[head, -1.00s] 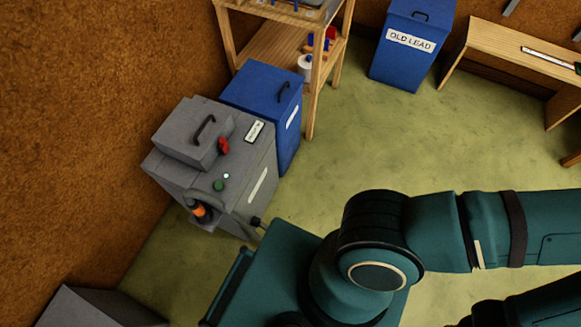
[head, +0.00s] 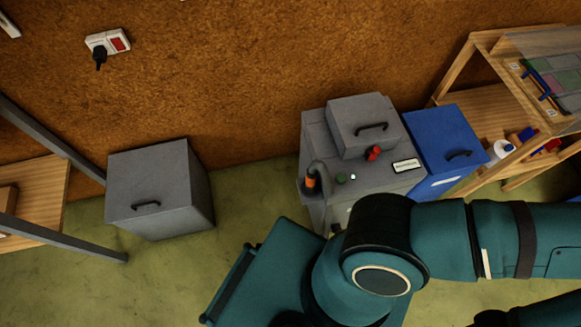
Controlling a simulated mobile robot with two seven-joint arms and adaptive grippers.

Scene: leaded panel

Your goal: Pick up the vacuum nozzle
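A grey boxy machine (head: 318,133) stands against the brown wall, with a handled lid, a red knob, a green button and a small lit lamp. At its left front corner is a short black part with an orange band (head: 311,182), which looks like the vacuum nozzle. A grey hose (head: 322,171) curves beside it. My teal arm covers the lower front of the machine. Neither gripper is in view, so I cannot see whether they are open or shut.
A blue bin (head: 438,135) stands right of the machine, and a wooden rack (head: 468,72) is beyond it. A grey lidded box (head: 158,185) stands left, with green floor (head: 245,185) free between. A wall socket (head: 108,43) holds a black plug.

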